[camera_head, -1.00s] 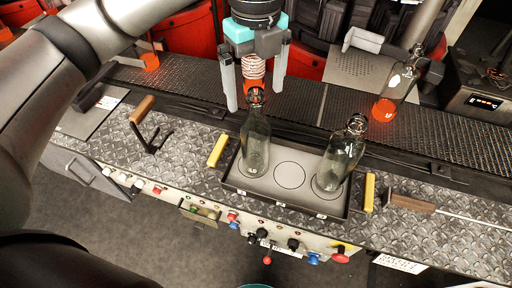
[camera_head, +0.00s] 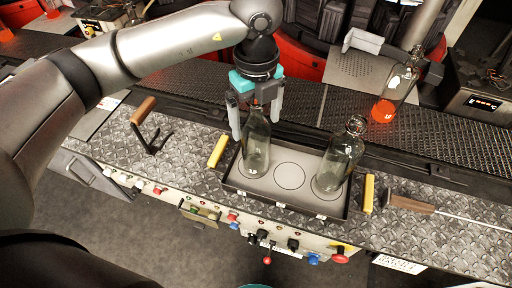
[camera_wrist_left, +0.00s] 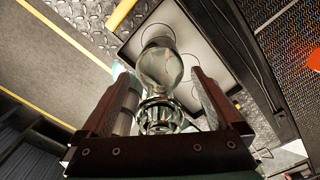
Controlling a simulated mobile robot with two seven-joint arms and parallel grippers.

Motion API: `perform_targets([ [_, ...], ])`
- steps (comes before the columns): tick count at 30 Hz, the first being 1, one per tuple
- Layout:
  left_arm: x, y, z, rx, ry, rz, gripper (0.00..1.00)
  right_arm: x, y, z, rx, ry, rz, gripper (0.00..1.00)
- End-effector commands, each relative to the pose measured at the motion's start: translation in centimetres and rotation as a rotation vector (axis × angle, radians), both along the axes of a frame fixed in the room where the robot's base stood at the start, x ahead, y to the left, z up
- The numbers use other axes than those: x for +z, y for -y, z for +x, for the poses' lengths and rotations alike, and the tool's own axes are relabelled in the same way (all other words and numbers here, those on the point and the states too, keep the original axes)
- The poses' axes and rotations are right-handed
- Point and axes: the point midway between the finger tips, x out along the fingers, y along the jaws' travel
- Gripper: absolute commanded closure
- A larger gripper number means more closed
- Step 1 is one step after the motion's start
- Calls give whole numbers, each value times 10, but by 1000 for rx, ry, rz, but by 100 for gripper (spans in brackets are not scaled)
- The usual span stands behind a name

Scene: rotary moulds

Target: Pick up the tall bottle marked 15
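A tall clear glass bottle (camera_head: 256,150) stands upright at the left end of a grey tray (camera_head: 290,204). It also shows in the left wrist view (camera_wrist_left: 160,66). My left gripper (camera_head: 256,117) is above the tray with its fingers spread on both sides of this bottle's neck. In the left wrist view, gaps show between fingers and glass. A second clear bottle (camera_head: 340,160) stands at the tray's right end. A bottle with an orange base (camera_head: 397,90) stands behind, with a small white mark. I cannot surely read a 15 on any bottle. My right gripper is out of view.
The tray's middle circle is empty. Yellow bars (camera_head: 218,151) flank the tray. A wooden-handled tool (camera_head: 143,110) lies left, another (camera_head: 411,204) right. A dark perforated belt (camera_head: 300,102) runs behind. Knobs and buttons line the bench front.

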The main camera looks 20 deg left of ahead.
Motion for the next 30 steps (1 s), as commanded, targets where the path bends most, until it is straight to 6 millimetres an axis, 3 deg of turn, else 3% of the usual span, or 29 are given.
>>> perform_targets([
  [2, 0, 0, 0, 0, 0, 0, 12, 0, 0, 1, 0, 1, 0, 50],
  [25, 1, 0, 0, 0, 0, 0, 99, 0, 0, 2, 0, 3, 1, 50],
  [30, 1, 0, 0, 0, 1, -1, 100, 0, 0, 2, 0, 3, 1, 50],
])
